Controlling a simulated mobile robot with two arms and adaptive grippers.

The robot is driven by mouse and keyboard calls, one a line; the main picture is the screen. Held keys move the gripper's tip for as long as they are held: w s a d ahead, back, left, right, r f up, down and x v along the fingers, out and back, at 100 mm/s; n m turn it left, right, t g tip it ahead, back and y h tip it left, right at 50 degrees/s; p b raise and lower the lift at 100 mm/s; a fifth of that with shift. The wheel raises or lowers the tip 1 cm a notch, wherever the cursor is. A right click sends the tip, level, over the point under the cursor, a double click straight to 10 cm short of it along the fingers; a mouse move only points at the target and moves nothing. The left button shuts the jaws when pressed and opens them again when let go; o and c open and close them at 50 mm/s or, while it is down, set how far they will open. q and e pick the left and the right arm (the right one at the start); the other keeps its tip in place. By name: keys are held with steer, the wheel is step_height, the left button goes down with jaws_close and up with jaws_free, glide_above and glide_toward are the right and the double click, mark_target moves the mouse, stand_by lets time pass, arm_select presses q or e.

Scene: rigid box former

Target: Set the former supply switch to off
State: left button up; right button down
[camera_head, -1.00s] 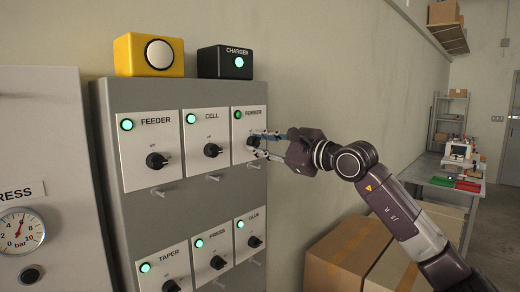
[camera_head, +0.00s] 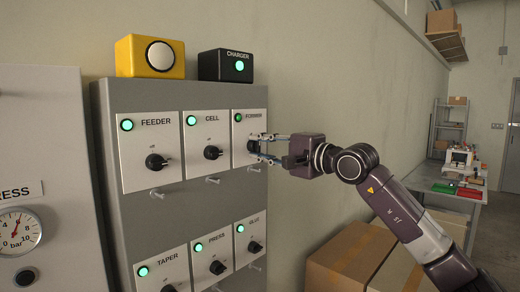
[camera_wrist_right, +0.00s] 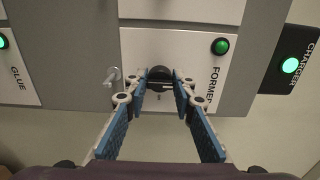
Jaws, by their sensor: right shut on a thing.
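The former supply switch (camera_head: 252,147) is a black rotary knob on the white FORMER panel (camera_head: 245,125), at the top right of the grey cabinet. The fingers partly cover the knob in the head view. My left gripper is not in view.
Similar knobs for FEEDER (camera_head: 156,161), CELL (camera_head: 212,152), TAPER, PRESS and GLUE share the cabinet, with lit green lamps. A short peg (camera_head: 253,168) sticks out below the former panel. Cardboard boxes (camera_head: 350,255) stand under my right arm. A black CHARGER box (camera_head: 225,65) sits on top.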

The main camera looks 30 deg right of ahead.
steer(key=shift+f, duration=0.1)
stand_by(0.4)
steer(key=c, duration=1.7)
jaws_free()
steer(key=shift+o, duration=0.2)
steer(key=v, duration=1.2)
